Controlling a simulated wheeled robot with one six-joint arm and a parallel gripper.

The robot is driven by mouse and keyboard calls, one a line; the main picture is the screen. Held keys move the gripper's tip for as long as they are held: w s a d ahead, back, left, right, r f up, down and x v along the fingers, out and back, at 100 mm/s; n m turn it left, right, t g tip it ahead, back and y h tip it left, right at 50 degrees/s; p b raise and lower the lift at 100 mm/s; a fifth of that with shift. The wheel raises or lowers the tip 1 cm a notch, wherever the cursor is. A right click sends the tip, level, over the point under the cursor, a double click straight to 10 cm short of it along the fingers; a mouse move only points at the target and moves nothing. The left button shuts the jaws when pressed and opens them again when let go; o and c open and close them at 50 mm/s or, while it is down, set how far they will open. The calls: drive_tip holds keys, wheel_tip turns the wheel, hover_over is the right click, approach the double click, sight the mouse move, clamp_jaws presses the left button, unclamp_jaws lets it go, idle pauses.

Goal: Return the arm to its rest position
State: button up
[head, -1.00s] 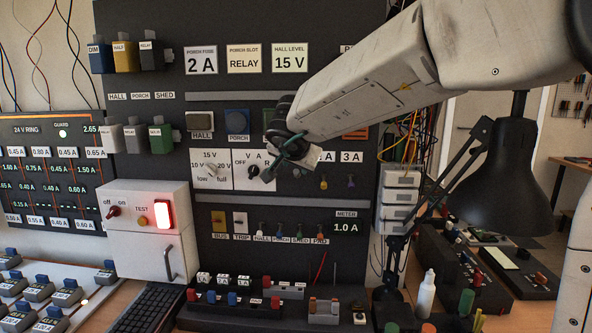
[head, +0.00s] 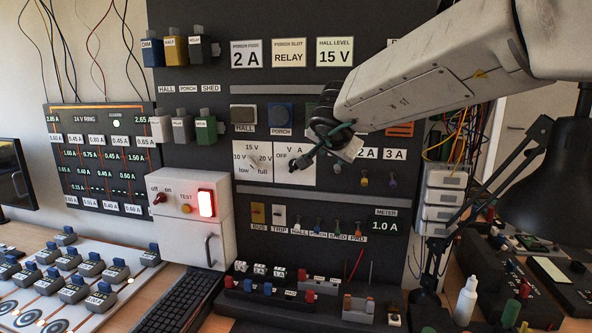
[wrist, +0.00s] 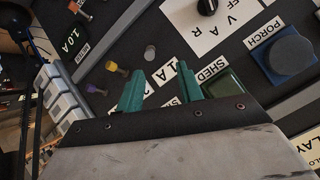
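My white arm comes in from the upper right of the head view. My gripper (head: 308,162) is in front of the middle of the dark wiring panel (head: 200,240), over the V A R selector plate (head: 293,176) and partly hiding it. In the wrist view my gripper (wrist: 160,88) shows two green fingers apart, with nothing held between them. Beyond them are a grey round knob (wrist: 150,53), a SHED label and the panel face. I cannot tell the exact gap between the fingertips and the panel.
A black desk lamp (head: 545,190) stands to the right, close below my arm. A white test box (head: 190,225) with a lit red switch is at left. A white bottle (head: 466,300), keyboard (head: 180,302) and breaker board (head: 75,285) occupy the bench.

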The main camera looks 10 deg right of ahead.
drive_tip(key=s+a+r+n+t+y, duration=0.1)
drive_tip(key=s+a+n+t+y, duration=0.15)
drive_tip(key=a+n+y, duration=0.45)
drive_tip(key=s+a+f+n+g+y, duration=0.1)
drive_tip(key=s+a+f+g+y, duration=0.15)
drive_tip(key=s, duration=0.45)
drive_tip(key=s+a+f+n+g+y, duration=0.1)
drive_tip(key=s+f+g, duration=0.25)
drive_tip(key=s, duration=0.35)
drive_tip(key=s+d+f+g+h, duration=0.3)
drive_tip(key=s+d, duration=0.5)
drive_tip(key=s, duration=0.4)
drive_tip(key=s+d+f+g+h, duration=0.3)
drive_tip(key=s+d+f, duration=0.3)
drive_tip(key=s, duration=0.6)
drive_tip(key=d+h, duration=0.1)
drive_tip(key=d, duration=0.1)
drive_tip(key=shift+d, duration=0.4)
